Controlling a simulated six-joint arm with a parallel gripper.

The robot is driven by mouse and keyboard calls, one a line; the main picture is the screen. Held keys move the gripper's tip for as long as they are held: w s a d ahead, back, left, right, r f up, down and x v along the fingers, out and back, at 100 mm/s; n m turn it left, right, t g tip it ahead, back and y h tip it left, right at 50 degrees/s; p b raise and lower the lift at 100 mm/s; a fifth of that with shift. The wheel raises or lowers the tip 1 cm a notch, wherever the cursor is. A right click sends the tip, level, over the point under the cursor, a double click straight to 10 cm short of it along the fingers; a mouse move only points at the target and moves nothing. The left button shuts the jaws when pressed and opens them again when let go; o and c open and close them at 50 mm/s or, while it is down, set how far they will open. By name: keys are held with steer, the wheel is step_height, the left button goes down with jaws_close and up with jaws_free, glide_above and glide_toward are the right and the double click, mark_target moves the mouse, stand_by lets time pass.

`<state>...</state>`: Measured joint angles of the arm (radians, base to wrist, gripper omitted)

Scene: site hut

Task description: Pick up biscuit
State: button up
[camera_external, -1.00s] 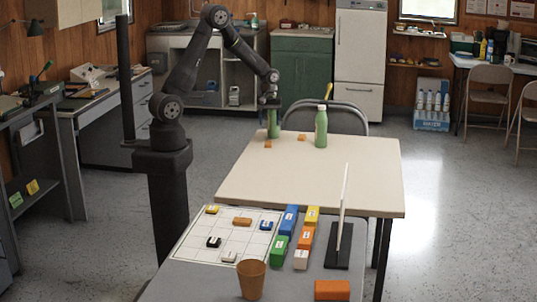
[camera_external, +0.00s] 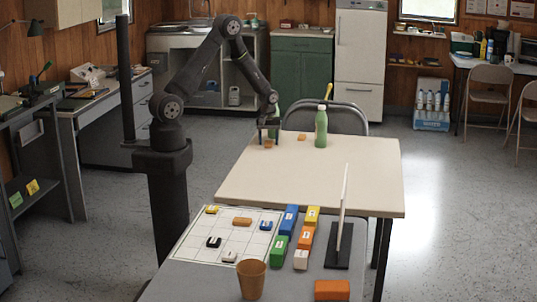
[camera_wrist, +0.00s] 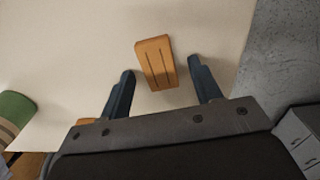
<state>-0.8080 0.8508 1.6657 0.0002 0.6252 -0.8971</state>
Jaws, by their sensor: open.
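The biscuit (camera_wrist: 157,62) is an orange-brown slab with two dark grooves, lying on the cream table in the wrist view. It shows small near the table's far left corner in the external view (camera_external: 268,144). My gripper (camera_wrist: 161,68) is open and empty. Its two fingers stand apart on either side of the biscuit, which extends past their tips in the picture. In the external view my gripper (camera_external: 269,138) points down over the biscuit. I cannot tell its exact height above the table.
A second orange piece (camera_external: 301,137) lies to the right, near an upright green bottle (camera_external: 321,127). The cream table (camera_external: 310,178) is mostly clear. A grey table in front holds blocks, a grid sheet and a cup (camera_external: 251,280).

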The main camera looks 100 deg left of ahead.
steer(key=c, duration=1.1)
steer(key=shift+o, duration=0.2)
steer(key=shift+r, duration=0.15)
